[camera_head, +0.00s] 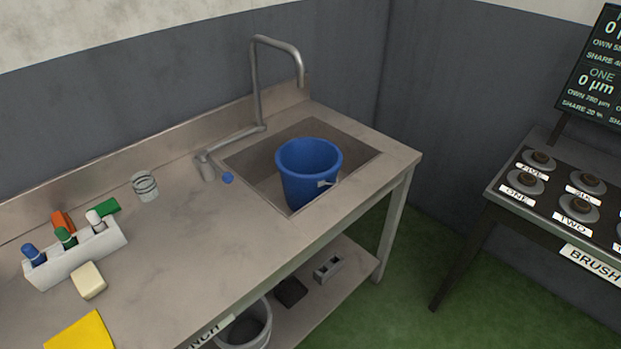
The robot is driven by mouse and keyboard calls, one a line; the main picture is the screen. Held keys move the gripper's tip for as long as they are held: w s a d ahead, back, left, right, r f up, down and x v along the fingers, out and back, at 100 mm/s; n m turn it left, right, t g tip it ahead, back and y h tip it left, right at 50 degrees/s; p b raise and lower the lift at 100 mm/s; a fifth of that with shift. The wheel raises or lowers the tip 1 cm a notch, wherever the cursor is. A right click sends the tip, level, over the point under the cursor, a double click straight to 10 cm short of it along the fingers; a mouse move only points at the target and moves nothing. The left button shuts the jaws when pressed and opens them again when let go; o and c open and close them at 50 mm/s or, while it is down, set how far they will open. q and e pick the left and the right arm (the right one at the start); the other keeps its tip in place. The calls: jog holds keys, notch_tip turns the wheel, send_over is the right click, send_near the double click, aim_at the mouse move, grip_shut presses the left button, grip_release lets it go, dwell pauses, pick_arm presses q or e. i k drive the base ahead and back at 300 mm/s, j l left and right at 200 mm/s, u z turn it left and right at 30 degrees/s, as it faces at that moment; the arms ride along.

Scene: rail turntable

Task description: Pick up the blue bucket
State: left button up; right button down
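The blue bucket (302,190) stands upright in the sink (257,172) at the right end of a metal bench. Its open top faces up, and it looks empty from here. A small pale tab or clip shows on its front right side. Its base is hidden below the sink's rim. The grey tap (256,85) rises behind the sink, with its spout end above and behind the bucket. Neither of my grippers is in view.
On the bench, a clear beaker (144,186), a white holder (75,257) with bottles, a cream block (89,281) and a yellow cloth (80,333) stand left. A grey bucket (244,330) sits below. A labelled table (548,220) is right; green floor lies between.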

aim_at(308, 167)
jog(key=i+l+u, duration=0.15)
jog(key=l, duration=0.2)
jog(key=i+l+u, duration=0.1)
jog(key=l, duration=0.25)
jog(key=i+l+u, duration=0.3)
jog(key=l, duration=0.45)
jog(key=i, duration=0.05)
